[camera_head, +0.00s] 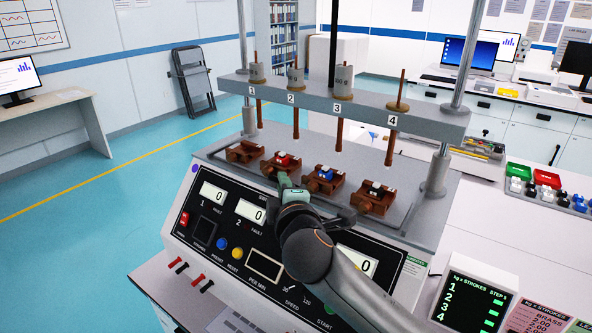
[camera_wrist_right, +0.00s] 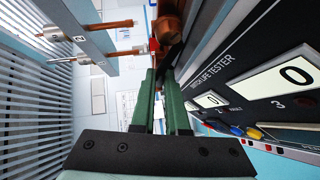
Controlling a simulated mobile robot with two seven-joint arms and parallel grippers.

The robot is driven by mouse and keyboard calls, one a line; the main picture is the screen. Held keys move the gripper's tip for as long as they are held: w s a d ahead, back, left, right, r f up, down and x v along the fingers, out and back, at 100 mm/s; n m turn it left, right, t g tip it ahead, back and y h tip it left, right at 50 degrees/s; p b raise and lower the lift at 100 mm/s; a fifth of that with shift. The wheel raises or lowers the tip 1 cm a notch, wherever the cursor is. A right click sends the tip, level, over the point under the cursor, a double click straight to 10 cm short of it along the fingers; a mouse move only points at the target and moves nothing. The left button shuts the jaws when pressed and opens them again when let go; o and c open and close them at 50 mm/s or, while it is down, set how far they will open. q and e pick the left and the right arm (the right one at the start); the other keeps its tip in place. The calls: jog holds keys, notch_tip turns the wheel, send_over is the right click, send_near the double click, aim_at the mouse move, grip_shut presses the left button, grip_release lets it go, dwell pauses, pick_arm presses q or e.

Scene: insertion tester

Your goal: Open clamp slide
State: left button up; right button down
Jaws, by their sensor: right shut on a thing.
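The tester (camera_head: 210,172) has four numbered stations in a row on its deck, each with a brown clamp. The station 1 clamp (camera_head: 245,151) is at the left. The station 2 clamp (camera_head: 274,167) holds a red piece, the station 3 clamp (camera_head: 323,187) a blue one, and the station 4 clamp (camera_head: 374,199) a dark and pale one. My right gripper (camera_head: 283,181) has its green fingers shut at the front of the station 2 clamp, on what appears to be its slide. In the wrist view the fingers (camera_wrist_right: 161,82) point at brown clamp parts (camera_wrist_right: 170,27); the fingertip contact is partly hidden. My left gripper is not in view.
A grey crossbar (camera_head: 345,107) with copper rods hangs over the clamps between two posts. The front panel with displays (camera_head: 213,193) and buttons lies below my arm. A strokes display (camera_head: 470,305) and trays of coloured parts (camera_head: 546,178) are at the right.

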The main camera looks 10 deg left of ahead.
jog(key=shift+s+a, duration=0.15)
jog(key=shift+s, duration=0.35)
jog(key=shift+f, duration=0.1)
jog(key=c, duration=1.2)
grip_release()
jog(key=shift+w, duration=0.1)
jog(key=b+v, duration=0.1)
jog(key=v, duration=1.1)
jog(key=shift+s, duration=0.25)
